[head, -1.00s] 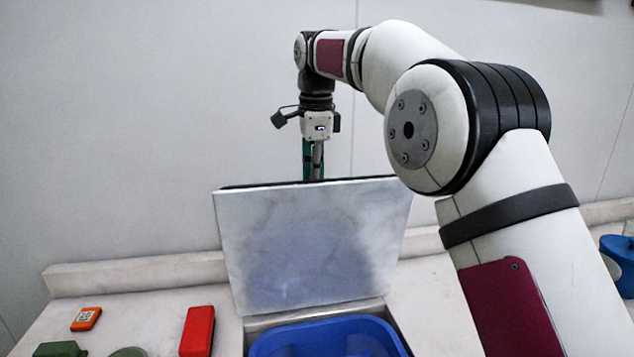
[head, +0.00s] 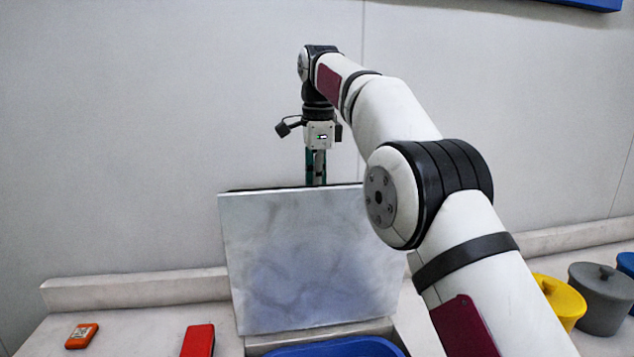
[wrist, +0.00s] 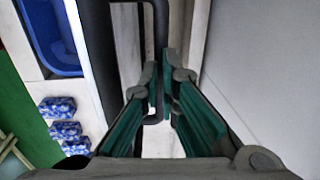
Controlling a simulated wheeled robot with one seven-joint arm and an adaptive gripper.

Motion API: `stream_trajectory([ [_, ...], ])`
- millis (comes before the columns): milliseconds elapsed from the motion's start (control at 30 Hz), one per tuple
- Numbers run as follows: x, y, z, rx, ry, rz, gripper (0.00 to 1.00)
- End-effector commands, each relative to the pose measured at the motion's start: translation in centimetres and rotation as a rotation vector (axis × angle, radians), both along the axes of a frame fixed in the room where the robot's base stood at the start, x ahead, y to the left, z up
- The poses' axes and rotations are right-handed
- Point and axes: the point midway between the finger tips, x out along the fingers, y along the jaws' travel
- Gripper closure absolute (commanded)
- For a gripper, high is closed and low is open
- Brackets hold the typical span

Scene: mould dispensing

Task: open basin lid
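The basin lid (head: 300,265) is a pale grey, marbled square panel with a dark top edge. It stands up steeply behind the blue basin (head: 335,348), whose rim shows at the bottom of the head view. My gripper (head: 316,180) points down behind the lid's top edge, and its fingertips are hidden there. In the wrist view my gripper (wrist: 160,78) has its green-sided fingers close together on either side of a black bar handle (wrist: 161,20). The lid shows nearly edge-on to the left of the handle.
A red block (head: 198,341) and an orange device (head: 82,336) lie on the counter at left. A yellow pot (head: 562,302) and a grey lidded pot (head: 600,300) stand at right. Several blue-and-white pieces (wrist: 62,130) lie at the wrist view's left. The wall is close behind.

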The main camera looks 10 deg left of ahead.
Motion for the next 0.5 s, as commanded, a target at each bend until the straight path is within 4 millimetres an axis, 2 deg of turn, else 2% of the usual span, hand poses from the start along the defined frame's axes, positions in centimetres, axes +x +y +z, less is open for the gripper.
stream_trajectory([
  [33, 0.06, -0.21, -2.7, -0.024, 0.052, -0.003, 1.0],
  [200, 0.06, -0.21, -2.7, -0.024, 0.052, -0.003, 1.0],
  [300, 0.05, -0.22, -2.7, -0.024, 0.052, -0.003, 0.74],
  [333, 0.05, -0.21, -2.7, -0.024, 0.052, -0.003, 0.69],
  [500, 0.07, -0.13, -2.4, -0.021, 0.045, -0.002, 0.69],
])
